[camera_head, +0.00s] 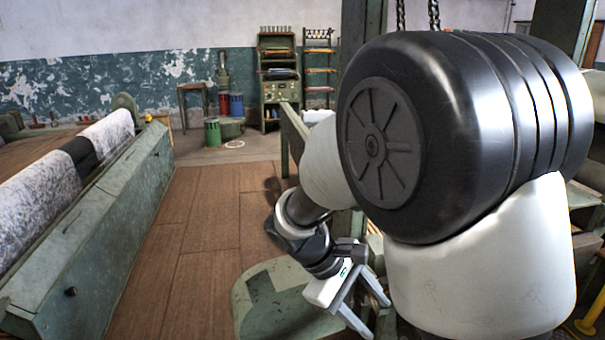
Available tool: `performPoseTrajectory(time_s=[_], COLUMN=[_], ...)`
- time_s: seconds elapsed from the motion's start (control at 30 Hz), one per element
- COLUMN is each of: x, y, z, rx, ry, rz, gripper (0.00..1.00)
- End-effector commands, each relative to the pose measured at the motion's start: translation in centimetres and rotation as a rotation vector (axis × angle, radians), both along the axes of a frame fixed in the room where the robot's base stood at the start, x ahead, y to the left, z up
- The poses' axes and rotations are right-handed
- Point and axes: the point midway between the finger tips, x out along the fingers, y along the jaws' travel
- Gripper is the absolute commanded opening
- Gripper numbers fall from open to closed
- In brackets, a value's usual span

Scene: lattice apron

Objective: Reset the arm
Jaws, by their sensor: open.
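My arm fills the right half of the head view, with a large black and white joint close to the camera. It bends down and back to my gripper (366,312) at the lower middle. The two grey fingers are spread apart and point down and to the right. Nothing shows between them. Part of the arm behind the big joint is hidden.
A green machine (110,235) with a grey speckled roll (40,205) runs along the left. Brown floor (205,230) is clear in the middle. Shelves (280,80) and drums (213,133) stand at the back.

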Motion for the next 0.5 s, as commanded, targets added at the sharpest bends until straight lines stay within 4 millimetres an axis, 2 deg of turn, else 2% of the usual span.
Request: performPoseTrajectory(time_s=[0.03, 0.2, 0.33, 0.5], x=[-1.1, -4.7, -7.3, -9.6], y=[-0.7, -1.5, -1.7, -1.5], z=[1.8, 6.0, 8.8, 11.1], rx=[0.075, 0.303, 0.458, 0.598], ry=[-0.053, -0.224, -0.364, -0.511], rz=[-0.068, -0.267, -0.397, -0.512], gripper=[0.48, 0.48, 0.48, 0.48])
